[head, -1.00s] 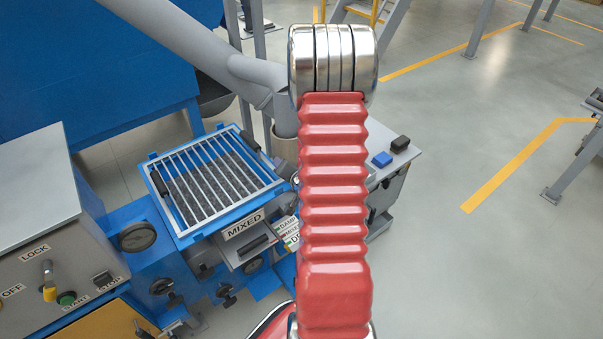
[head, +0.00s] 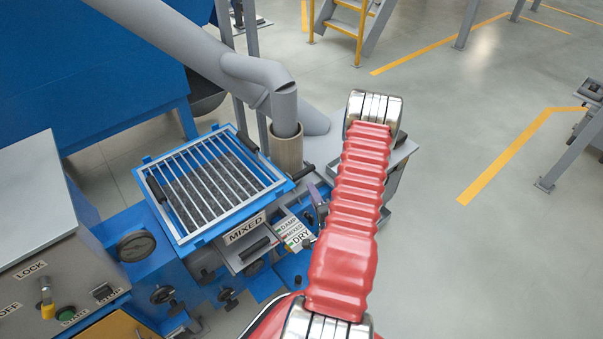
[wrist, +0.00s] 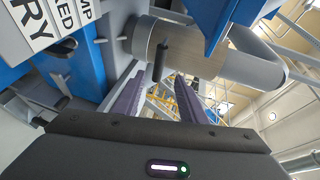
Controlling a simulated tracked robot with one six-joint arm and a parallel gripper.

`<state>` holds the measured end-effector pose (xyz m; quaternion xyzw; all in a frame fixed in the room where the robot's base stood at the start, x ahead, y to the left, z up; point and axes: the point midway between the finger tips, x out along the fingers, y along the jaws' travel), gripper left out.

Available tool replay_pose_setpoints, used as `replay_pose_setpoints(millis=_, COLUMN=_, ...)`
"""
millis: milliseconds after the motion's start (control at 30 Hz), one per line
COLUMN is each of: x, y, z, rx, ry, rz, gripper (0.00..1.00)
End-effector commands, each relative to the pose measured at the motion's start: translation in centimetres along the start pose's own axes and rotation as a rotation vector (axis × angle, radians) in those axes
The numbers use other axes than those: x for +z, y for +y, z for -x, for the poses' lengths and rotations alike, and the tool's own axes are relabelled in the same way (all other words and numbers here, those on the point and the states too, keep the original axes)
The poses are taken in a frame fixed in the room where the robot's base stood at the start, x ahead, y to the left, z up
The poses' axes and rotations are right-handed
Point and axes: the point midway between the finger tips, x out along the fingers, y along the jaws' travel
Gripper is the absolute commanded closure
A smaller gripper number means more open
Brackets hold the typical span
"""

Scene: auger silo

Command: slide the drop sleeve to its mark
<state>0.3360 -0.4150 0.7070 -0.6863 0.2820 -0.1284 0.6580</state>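The drop sleeve (head: 287,150) is a tan cylinder around the lower end of the bent grey spout (head: 284,103), beside the blue grate. A black handle (head: 303,173) sticks out from it. The sleeve shows in the wrist view (wrist: 196,54), with its dark handle (wrist: 160,60) pointing toward me. My gripper (wrist: 159,76) is open; its purple fingers stand apart on either side of the handle in the picture. I cannot tell whether the handle is between the tips or beyond them. In the head view my gripper (head: 318,200) is partly hidden by my red arm.
A small DAMP, MIXED, DRY label stack (head: 294,233) lies close to my gripper. A control panel (head: 60,283) stands at the left. Open floor lies to the right.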

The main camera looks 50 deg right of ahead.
Motion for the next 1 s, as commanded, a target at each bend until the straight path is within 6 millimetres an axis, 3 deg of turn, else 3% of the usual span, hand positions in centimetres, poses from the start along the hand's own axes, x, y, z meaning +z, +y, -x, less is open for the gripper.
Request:
replay_pose_setpoints(millis=567, x=-0.5, y=0.5, z=0.2, rx=-0.014, ry=0.016, rz=-0.030, gripper=0.62)
replay_pose_setpoints(millis=767, x=-0.6, y=0.4, z=-1.6, rx=-0.015, ry=0.016, rz=-0.028, gripper=0.62)
replay_pose_setpoints(millis=1000, x=-0.6, y=0.4, z=-5.2, rx=-0.015, ry=0.016, rz=-0.029, gripper=0.62)
